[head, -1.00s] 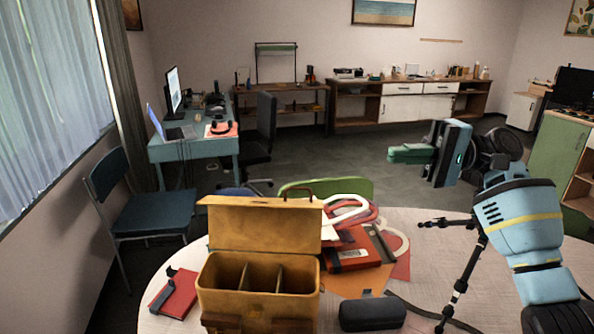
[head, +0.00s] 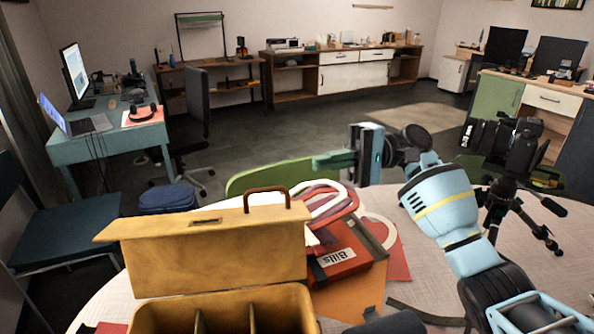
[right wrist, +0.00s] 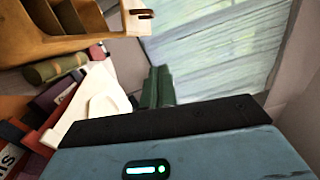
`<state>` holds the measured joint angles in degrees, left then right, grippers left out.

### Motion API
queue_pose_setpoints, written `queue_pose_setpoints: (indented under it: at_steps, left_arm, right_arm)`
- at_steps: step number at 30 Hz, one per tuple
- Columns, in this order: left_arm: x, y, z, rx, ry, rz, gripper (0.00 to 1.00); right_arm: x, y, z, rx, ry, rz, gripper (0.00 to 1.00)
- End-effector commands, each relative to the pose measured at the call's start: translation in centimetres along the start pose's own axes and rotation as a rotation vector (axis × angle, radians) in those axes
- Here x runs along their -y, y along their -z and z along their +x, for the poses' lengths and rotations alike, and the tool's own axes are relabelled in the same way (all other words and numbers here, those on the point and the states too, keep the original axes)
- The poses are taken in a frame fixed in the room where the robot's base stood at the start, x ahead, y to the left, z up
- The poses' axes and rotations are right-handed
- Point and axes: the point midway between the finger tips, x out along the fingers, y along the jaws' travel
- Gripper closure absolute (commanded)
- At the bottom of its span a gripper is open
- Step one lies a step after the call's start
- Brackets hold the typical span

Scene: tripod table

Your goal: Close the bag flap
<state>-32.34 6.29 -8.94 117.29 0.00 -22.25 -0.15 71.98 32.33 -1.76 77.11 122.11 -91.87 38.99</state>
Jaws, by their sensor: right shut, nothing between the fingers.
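The tan bag (head: 225,310) stands on the round table at the front, with open compartments seen from above. Its flap (head: 215,250) stands upright behind the compartments, with a brown handle (head: 266,192) at its top edge. In the right wrist view part of the bag (right wrist: 60,30) shows at the upper left. My right gripper (head: 325,161) is above the table's far side, right of and beyond the flap, pointing left and apart from it. Its green fingers are shut and empty; they also show in the right wrist view (right wrist: 158,88). My left gripper is not in view.
Right of the bag lie a red "Bills" box (head: 345,255), folders and a white-and-red looped item (head: 330,203). A black camera tripod (head: 500,200) stands at the right. A green chair back (head: 265,178) is behind the table (head: 100,290).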

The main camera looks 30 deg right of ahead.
Motion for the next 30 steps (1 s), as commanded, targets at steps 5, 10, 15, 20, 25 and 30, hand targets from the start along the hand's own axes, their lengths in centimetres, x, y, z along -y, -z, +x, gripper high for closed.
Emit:
queue_pose_setpoints:
  at_steps: [5, 10, 15, 20, 25, 30]
  left_arm:
    - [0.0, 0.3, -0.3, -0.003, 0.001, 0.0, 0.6]
    - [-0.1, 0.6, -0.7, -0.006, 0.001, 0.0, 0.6]
    - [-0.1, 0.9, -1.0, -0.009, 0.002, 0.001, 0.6]
    - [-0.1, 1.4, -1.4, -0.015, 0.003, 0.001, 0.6]
    - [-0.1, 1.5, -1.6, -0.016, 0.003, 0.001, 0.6]
    - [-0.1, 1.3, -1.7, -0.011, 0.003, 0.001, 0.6]
  right_arm:
    - [0.1, -0.1, 2.6, 0.004, 0.001, 0.001, 1.0]
    - [0.2, -0.1, 5.8, 0.004, 0.001, 0.0, 1.0]
    - [0.2, -0.1, 9.0, 0.004, 0.001, -0.001, 1.0]
    - [0.1, -1.6, 9.9, 0.0, -0.001, -0.001, 1.0]
    - [0.0, -3.1, 10.2, -0.001, 0.0, 0.001, 1.0]
    - [0.0, -3.8, 10.4, -0.001, 0.0, 0.002, 1.0]
